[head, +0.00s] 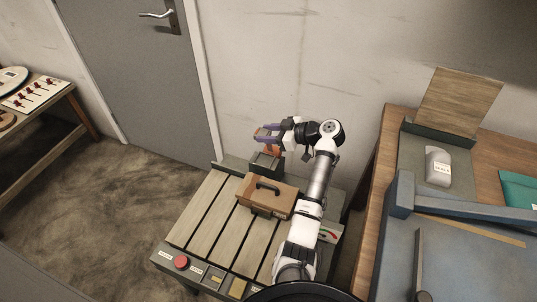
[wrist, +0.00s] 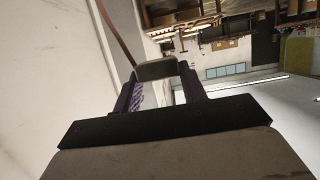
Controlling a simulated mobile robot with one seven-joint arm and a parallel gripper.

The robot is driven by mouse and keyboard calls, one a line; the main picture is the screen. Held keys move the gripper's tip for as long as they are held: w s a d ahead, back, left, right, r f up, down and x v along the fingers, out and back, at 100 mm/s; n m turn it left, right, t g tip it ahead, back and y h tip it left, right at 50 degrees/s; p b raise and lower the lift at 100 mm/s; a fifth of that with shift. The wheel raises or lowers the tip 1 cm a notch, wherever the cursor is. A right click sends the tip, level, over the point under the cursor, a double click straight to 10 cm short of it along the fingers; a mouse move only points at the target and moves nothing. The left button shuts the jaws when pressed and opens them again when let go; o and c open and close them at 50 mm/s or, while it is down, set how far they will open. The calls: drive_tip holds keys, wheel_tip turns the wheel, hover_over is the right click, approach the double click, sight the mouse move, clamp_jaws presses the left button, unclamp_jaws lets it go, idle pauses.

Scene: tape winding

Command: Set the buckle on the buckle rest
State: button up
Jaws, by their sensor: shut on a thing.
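My gripper (head: 266,135), with purple fingers, is at the back of the slatted bench, above a dark block-like stand (head: 265,163). In the wrist view my gripper (wrist: 160,82) is shut on a small dark grey piece, which looks like the buckle (wrist: 157,70). A thin brown strap (wrist: 115,32) runs from beside it to the upper left. In the head view an orange-brown piece (head: 272,150) shows between the fingers and the stand; I cannot tell if it touches the stand. I cannot tell for sure which part is the buckle rest.
A red button (head: 182,262) is on the bench front. A wooden table with a blue-grey frame (head: 450,213) stands right. Wall and door are behind.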

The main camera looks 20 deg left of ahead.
sight(269, 162)
wheel_tip(269, 162, down, 12)
drive_tip(key=shift+w+r+p, duration=0.1)
drive_tip(key=shift+r+p, duration=0.15)
drive_tip(key=shift+p, duration=0.5)
